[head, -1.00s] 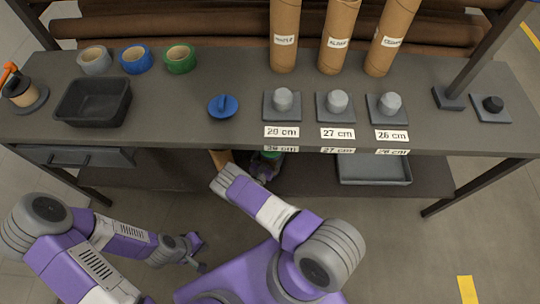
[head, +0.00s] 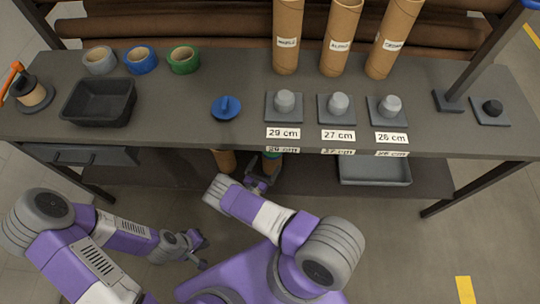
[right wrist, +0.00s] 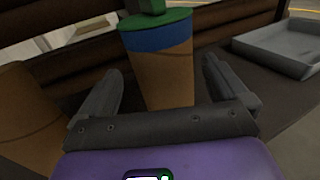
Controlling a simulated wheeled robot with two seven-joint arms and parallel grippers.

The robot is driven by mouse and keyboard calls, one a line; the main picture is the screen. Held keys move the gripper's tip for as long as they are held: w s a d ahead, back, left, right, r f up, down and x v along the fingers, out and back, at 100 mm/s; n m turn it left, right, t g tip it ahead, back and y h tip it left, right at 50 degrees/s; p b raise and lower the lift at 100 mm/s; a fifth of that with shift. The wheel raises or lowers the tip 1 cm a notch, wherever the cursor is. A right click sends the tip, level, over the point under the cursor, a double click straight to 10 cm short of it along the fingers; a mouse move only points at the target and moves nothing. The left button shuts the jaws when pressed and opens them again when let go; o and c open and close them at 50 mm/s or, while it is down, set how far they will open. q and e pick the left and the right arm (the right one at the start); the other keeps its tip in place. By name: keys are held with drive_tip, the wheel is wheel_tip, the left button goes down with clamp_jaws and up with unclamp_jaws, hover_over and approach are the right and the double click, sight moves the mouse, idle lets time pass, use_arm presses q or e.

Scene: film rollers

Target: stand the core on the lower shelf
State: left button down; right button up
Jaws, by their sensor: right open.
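A brown cardboard core (right wrist: 163,80) with a blue band and a green knobbed top stands upright between the fingers of my right gripper (right wrist: 165,90), which is open. The fingers are apart from the core, with a gap on each side. In the head view the core (head: 271,163) shows partly under the worktop edge, above the lower shelf (head: 310,176), with my right gripper (head: 258,184) just in front. The core's foot is hidden. My left gripper (head: 202,251) is open and empty, low in front of the bench.
A second brown core (right wrist: 28,115) stands close at left, also seen in the head view (head: 224,161). A grey tray (head: 374,172) lies on the shelf at right. The worktop (head: 180,120) above holds tape rolls, a black bin (head: 98,103), a blue plug (head: 226,107) and labelled stands.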

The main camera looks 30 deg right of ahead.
drive_tip(key=v, duration=0.5)
drive_tip(key=shift+s+a+p, duration=0.2)
drive_tip(key=shift+p, duration=0.1)
drive_tip(key=s+d+f+m+g+p, duration=0.1)
drive_tip(key=s+d+m+g, duration=0.4)
drive_tip(key=s+g, duration=0.3)
drive_tip(key=s+a+r+m+g+y+p, duration=0.1)
drive_tip(key=s+a+m+g+y, duration=0.3)
drive_tip(key=s, duration=0.3)
drive_tip(key=s+a+m+g+y+p, duration=0.2)
drive_tip(key=s+m+g+y, duration=0.2)
drive_tip(key=s+g+y, duration=0.15)
drive_tip(key=a+r+m+t+y+p, duration=0.1)
drive_tip(key=a+r+m+t+y, duration=0.1)
drive_tip(key=a+r+m+y, duration=0.7)
drive_tip(key=w+r+m+t+p, duration=0.2)
drive_tip(key=w+r+m+t, duration=0.3)
drive_tip(key=r, duration=0.2)
drive_tip(key=shift+m, duration=0.4)
